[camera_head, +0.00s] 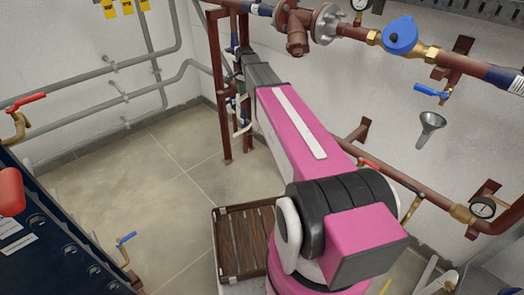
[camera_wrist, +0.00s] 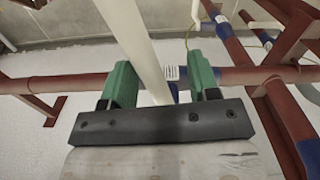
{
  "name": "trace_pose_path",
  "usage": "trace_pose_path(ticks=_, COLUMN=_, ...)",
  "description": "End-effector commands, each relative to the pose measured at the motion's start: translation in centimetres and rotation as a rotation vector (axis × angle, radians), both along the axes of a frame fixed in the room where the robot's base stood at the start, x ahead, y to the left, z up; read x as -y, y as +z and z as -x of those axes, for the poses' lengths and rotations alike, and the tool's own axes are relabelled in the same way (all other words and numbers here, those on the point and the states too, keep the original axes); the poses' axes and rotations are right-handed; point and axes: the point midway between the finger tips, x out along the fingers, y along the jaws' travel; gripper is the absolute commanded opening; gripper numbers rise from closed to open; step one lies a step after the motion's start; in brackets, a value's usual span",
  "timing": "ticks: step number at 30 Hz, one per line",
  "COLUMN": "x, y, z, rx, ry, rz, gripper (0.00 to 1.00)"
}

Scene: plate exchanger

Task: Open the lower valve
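My arm reaches away to the red pipe stand at the back in the head view. My gripper (camera_wrist: 160,76) shows in the wrist view as two green fingers, spread apart. A long cream-white bar (camera_wrist: 137,35) runs down from the top between the fingers, with space visible on its right. I cannot tell whether it touches the left finger. A second, shorter white bar (camera_wrist: 195,12) is at the top. In the head view, white levers (camera_head: 243,129) show low on the stand beside my arm's end. The fingertips are hard to make out there. Which one is the lower valve is not clear.
A red-brown pipe (camera_wrist: 245,76) crosses behind the fingers, and more pipes crowd the right. The red pipe stand (camera_head: 218,80) is close to my arm. Open tiled floor (camera_head: 140,185) lies to the left.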

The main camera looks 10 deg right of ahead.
Motion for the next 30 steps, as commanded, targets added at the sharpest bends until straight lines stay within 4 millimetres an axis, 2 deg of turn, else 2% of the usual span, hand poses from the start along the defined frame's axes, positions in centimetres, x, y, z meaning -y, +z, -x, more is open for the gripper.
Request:
trace_pose_path(ticks=2, x=-0.5, y=0.0, z=-0.9, rx=0.002, ry=-0.055, rz=-0.002, gripper=0.52)
trace_pose_path(ticks=23, x=-0.4, y=10.9, z=-0.6, rx=0.002, ry=-0.058, rz=0.000, gripper=0.52)
trace_pose_path(ticks=30, x=-0.2, y=7.9, z=1.9, rx=-0.001, ry=0.021, rz=0.001, gripper=0.52)
